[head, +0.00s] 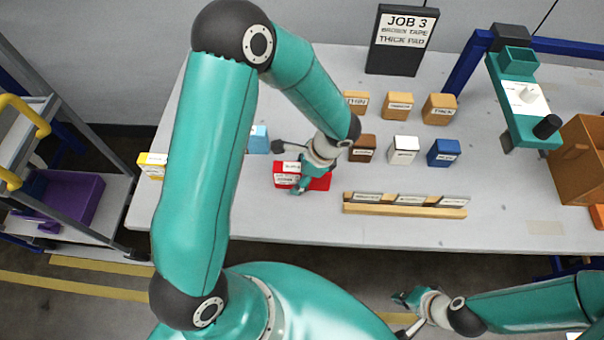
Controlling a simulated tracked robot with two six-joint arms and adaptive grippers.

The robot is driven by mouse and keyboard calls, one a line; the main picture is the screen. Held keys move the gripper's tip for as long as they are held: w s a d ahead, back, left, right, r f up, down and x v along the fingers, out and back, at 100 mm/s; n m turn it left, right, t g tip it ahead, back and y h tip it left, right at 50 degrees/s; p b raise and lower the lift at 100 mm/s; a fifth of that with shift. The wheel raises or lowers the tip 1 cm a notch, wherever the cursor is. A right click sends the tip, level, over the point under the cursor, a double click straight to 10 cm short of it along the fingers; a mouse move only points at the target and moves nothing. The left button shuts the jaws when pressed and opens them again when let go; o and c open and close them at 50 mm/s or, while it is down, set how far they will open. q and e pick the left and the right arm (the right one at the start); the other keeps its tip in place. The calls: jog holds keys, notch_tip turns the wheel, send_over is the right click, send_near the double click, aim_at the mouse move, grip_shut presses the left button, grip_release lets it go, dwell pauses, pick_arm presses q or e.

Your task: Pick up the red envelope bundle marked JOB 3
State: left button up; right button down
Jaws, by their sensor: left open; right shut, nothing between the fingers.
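The red envelope bundle (321,184) lies on the table left of centre, with a white label too small to read. My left gripper (292,168) is open over it, with one finger at its far side and one at its near side. The gripper and wrist hide part of the bundle. I cannot tell whether the fingers touch it. My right gripper (404,313) is shut and empty, low in front of the table's near edge.
A yellow bundle (151,170) and a light blue bundle (257,139) are partly behind my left arm. Several labelled blocks stand behind a wooden rack (400,210). A JOB 3 sign (403,38) reads brown tape, thick pad. A plotter-like device (525,98) stands right.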

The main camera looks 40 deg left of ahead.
pick_arm(q)
jog(key=shift+f+b, duration=0.25)
jog(key=shift+b, duration=0.05)
dwell(0.5)
grip_shut()
